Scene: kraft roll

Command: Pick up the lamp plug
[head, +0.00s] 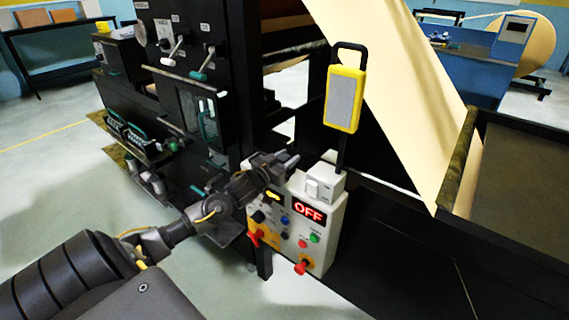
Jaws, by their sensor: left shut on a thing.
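My left gripper (287,164) reaches in from the lower left, just above the top left of a pale control box (325,235). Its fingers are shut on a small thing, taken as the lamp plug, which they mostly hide. The yellow work lamp (344,98), with a grey panel and black handle, stands on a dark post right of and above the gripper. A white socket box (318,184) with a switch is on the control box, right of the fingers. My right gripper is out of view.
The control box has a red OFF display (307,209), several buttons and red-orange knobs (302,267). A black machine (215,60) with levers stands behind. A wide kraft paper web (400,120) slopes down at the right, beside a dark tray (525,165). Floor is open at the left.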

